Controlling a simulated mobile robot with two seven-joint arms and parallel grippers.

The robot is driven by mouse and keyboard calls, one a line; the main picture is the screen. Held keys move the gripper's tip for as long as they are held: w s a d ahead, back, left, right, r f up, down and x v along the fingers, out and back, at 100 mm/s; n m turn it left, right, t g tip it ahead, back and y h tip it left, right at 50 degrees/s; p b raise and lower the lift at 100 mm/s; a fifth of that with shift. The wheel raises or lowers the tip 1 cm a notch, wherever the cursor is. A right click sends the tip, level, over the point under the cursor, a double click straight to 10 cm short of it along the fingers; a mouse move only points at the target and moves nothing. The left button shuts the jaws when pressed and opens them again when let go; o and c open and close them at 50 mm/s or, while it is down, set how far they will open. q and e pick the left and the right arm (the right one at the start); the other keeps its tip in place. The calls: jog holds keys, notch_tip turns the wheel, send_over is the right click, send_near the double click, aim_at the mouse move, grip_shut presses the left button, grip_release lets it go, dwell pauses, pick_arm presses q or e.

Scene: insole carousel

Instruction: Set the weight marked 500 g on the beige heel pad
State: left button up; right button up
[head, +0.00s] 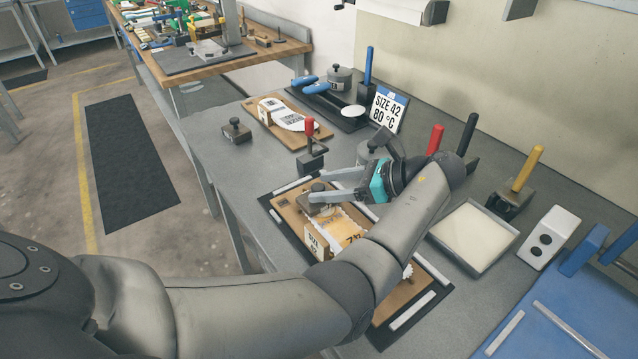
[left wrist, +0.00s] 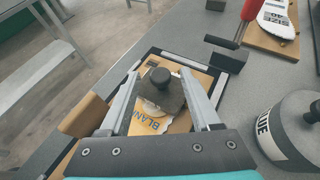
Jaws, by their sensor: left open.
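A grey block weight with a dark knob (head: 318,195) sits at the far-left end of the wooden board; the left wrist view also shows the weight (left wrist: 162,92). Its marking cannot be read. A pale beige edge, perhaps the heel pad (left wrist: 150,108), shows under its near side; most is covered. My left gripper (head: 320,188) is open, one finger on each side of the weight; in the left wrist view the fingers (left wrist: 165,98) frame it with gaps. A second grey knobbed weight (head: 236,131) stands on the bench, left of the other board. My right gripper is not in view.
A yellow sheet lettered "BLAN…" (left wrist: 150,125) lies beside the weight. A red-handled tool (head: 310,150) and a glue pot (left wrist: 290,128) stand close by. A shallow tray (head: 474,236) and coloured-handled tools stand to the right. The bench's left corner is mostly clear.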

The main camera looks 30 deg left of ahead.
pick_arm(q)
jog(key=shift+p+v, duration=0.4)
jog(key=shift+v, duration=2.2)
